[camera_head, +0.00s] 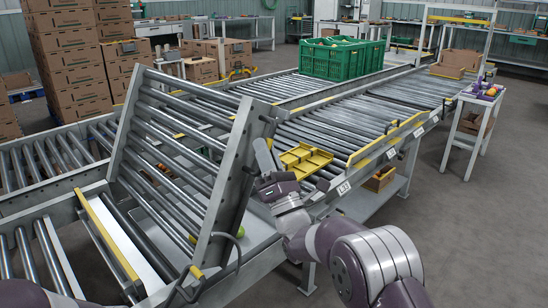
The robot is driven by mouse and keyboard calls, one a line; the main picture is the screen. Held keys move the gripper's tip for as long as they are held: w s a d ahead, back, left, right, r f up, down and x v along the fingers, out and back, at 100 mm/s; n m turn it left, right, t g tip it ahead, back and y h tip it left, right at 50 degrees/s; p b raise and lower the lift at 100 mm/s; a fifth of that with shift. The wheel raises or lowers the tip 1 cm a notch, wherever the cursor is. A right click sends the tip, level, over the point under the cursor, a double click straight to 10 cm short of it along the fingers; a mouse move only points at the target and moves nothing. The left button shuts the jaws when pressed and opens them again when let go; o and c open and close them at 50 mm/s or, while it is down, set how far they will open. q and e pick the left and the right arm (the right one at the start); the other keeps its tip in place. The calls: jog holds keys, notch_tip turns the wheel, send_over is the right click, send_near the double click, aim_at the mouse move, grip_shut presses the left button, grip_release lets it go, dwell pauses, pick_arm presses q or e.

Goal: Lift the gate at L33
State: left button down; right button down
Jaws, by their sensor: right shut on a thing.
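The gate (232,180) is a hinged section of roller conveyor with grey side rails. It stands steeply raised, its upper end leaning to the left, with a gap in the line beneath it. My right arm comes in from the lower right, and my right gripper (264,158) is at the right side rail of the gate, shut on the gate; its fingertips are partly hidden. A white label (343,188) is on the conveyor frame to the right; its text is too small to read surely. Of my left arm only a bit shows at the lower left; its gripper is out of view.
A yellow tray (305,160) lies on the rollers right of the gate. A green tomato (240,232) lies low beneath the gate. Green crates (332,60) stand on the far conveyor, and cardboard boxes (72,62) are stacked at the left. Floor at the right is clear beside a small white stand (468,125).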

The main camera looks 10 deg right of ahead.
jog(key=shift+s+a, duration=0.1)
jog(key=shift+a, duration=0.05)
jog(key=c, duration=1.2)
grip_release()
jog(key=shift+o, duration=0.2)
